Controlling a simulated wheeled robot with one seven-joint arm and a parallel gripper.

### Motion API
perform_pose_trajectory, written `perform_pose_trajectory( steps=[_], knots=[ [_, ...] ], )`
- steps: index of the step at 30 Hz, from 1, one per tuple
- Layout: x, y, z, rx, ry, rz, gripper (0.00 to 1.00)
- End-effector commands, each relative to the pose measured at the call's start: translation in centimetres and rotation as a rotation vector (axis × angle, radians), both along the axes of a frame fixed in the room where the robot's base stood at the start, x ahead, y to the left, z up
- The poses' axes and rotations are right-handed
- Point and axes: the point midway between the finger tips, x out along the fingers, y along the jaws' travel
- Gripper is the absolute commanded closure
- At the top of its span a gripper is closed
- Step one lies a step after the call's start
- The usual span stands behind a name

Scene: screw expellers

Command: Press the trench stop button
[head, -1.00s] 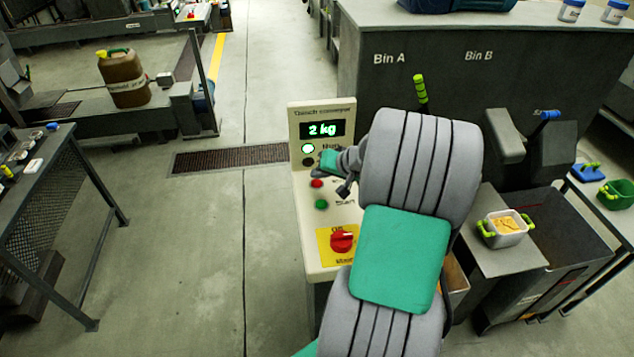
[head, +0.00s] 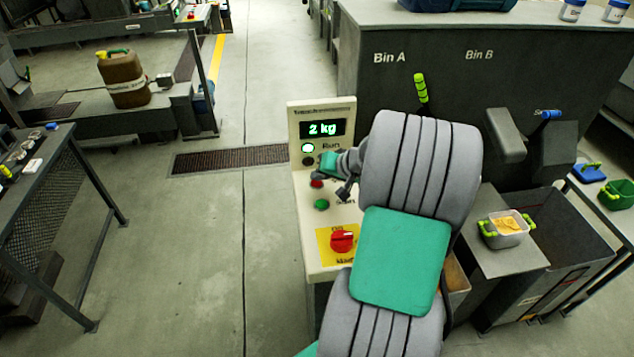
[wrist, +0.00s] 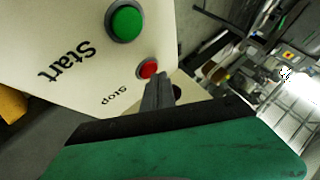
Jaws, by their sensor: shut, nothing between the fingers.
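The red stop button (head: 316,184) is on the cream trench conveyor panel (head: 311,244), partly covered by my gripper in the head view. In the wrist view, the red button (wrist: 147,69) sits beside the printed word "Stop". My gripper (head: 319,174) is shut and empty. In the wrist view its fingertips (wrist: 157,78) are at the button's lower edge in the picture; I cannot tell whether they touch it. The green start button (head: 321,205) is below the red one and shows larger in the wrist view (wrist: 125,20).
The panel's display (head: 323,129) reads 2 kg, with a lit lamp (head: 308,148) by "Run". A hopper wall (head: 400,90) stands behind right.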

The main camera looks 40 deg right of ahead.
Motion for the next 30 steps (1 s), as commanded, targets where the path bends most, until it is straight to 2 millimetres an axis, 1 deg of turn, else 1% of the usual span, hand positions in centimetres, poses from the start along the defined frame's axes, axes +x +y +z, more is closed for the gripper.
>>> perform_pose_trajectory(
  steps=[22,30],
  knots=[
    [-0.01,0.03,-1.01,0.000,0.001,0.001,1.00],
    [-0.03,0.04,-0.93,0.001,0.002,0.000,1.00]
  ],
)
